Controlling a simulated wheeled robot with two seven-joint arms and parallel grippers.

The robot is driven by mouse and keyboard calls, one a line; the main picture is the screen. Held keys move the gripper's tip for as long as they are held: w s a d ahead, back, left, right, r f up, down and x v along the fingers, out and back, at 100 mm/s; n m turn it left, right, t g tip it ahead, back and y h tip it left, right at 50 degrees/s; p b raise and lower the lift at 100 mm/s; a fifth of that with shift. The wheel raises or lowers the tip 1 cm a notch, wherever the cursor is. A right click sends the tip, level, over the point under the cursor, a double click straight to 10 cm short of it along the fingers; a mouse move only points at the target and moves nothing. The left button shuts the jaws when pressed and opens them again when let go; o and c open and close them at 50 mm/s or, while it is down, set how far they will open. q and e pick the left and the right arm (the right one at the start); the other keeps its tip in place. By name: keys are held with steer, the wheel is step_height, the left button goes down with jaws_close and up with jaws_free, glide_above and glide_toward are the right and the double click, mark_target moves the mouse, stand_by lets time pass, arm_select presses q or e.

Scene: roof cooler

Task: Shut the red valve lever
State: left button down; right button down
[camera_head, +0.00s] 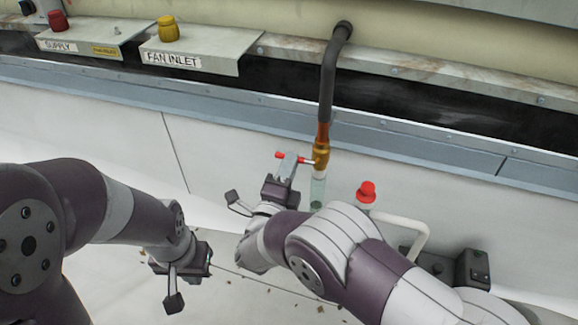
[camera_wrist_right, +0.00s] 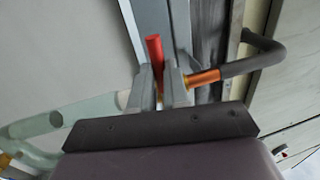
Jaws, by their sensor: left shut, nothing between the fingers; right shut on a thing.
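The red valve lever (camera_head: 281,155) sticks out to the left from a brass valve (camera_head: 321,154), roughly level in the head view. My right gripper (camera_head: 288,165) is shut on the lever. In the right wrist view the red lever (camera_wrist_right: 155,49) shows between and beyond the two fingers (camera_wrist_right: 160,88), beside the copper pipe end (camera_wrist_right: 203,78); the fingers hide part of it. My left gripper (camera_head: 190,262) is low, left of the right one, shut and empty, apart from the valve.
A dark hose (camera_head: 328,85) rises from the valve to the wall. A clear tube (camera_head: 317,190) hangs below it. A red-capped fitting (camera_head: 366,192) and white pipe (camera_head: 412,228) stand to the right. Panels labelled SUPPLY (camera_head: 85,40) and FAN INLET (camera_head: 195,50) are at the back left.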

steer(key=c, duration=1.1)
jaws_free()
steer(key=shift+s, duration=0.1)
steer(key=p+v, duration=0.5)
steer(key=v, duration=0.7)
steer(key=shift+s, duration=0.25)
steer(key=shift+a+f, duration=0.1)
